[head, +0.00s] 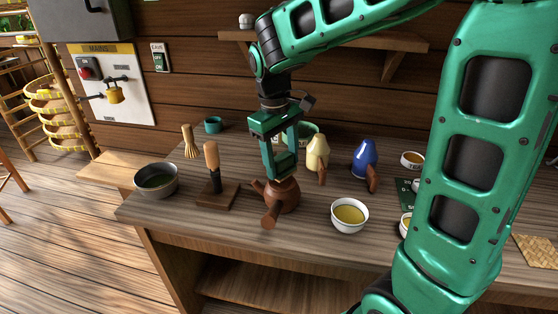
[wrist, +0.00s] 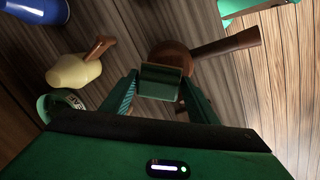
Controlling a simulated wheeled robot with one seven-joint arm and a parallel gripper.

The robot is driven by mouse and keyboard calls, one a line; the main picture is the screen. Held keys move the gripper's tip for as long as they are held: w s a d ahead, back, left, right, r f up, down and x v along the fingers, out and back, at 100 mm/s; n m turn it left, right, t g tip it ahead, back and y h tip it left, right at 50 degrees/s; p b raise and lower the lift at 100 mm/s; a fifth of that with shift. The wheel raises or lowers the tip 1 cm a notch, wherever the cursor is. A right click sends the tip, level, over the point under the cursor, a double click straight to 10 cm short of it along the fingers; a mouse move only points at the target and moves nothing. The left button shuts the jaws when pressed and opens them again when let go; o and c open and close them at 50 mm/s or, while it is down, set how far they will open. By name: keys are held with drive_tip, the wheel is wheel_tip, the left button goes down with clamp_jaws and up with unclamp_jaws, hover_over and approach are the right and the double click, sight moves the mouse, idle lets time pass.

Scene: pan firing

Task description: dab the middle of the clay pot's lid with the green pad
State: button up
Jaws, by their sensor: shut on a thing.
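The brown clay pot (head: 284,198) stands on the wooden counter, its side handle pointing toward the front. In the wrist view the clay pot (wrist: 168,50) lies beyond my fingertips, its handle reaching right. My gripper (head: 284,168) is above the pot, pointing down. In the wrist view my gripper (wrist: 162,88) is shut on the green pad (wrist: 161,80), a small block between the two fingers. The pad covers part of the pot and its lid. I cannot tell whether the pad touches the lid.
A wooden stand with an upright tool (head: 212,165) is close left of the pot, with a dark bowl (head: 156,180) farther left. A white bowl (head: 349,215) is at right front. Behind right stand a cream pot (head: 317,150) and a blue pot (head: 364,158).

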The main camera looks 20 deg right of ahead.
drive_tip(key=shift+f, duration=0.6)
idle(0.4)
drive_tip(key=shift+s+d+r, duration=0.1)
drive_tip(key=shift+s+d, duration=0.15)
drive_tip(key=shift+s, duration=0.1)
drive_tip(key=shift+w+a, duration=0.1)
idle(0.4)
drive_tip(key=shift+w+a, duration=0.4)
drive_tip(key=shift+w, duration=0.25)
drive_tip(key=shift+s, duration=0.1)
drive_tip(key=shift+s+d, duration=0.55)
drive_tip(key=shift+s, duration=0.15)
drive_tip(key=shift+f, duration=0.2)
